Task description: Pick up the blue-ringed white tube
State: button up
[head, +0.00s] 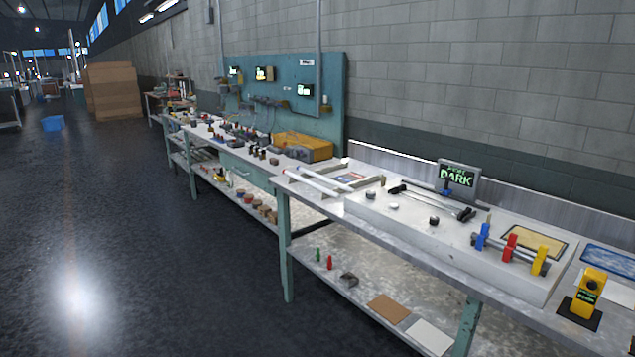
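Two white tubes lie side by side, slanting across the left end of the near workbench (400,228). One is the front white tube (305,183), and the other is the white tube behind it (331,178). They are small in the head view, and I cannot tell which one carries a blue ring. Both appear to rest on light supports above the bench top. My gripper is not in view, and nothing is seen touching the tubes.
Right of the tubes is a raised white platform (440,240) with dark rods (430,203), small knobs and blue, red and yellow clamps (510,247). A sign reading DARK (458,178) stands behind. An orange box (302,146) is left. The floor (120,220) in front is clear.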

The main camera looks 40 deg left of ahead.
aim_at(343, 188)
jog(key=u, duration=0.85)
jog(key=i, duration=1)
jog(key=u, duration=0.75)
jog(key=i, duration=1.1)
jog(key=z, duration=0.1)
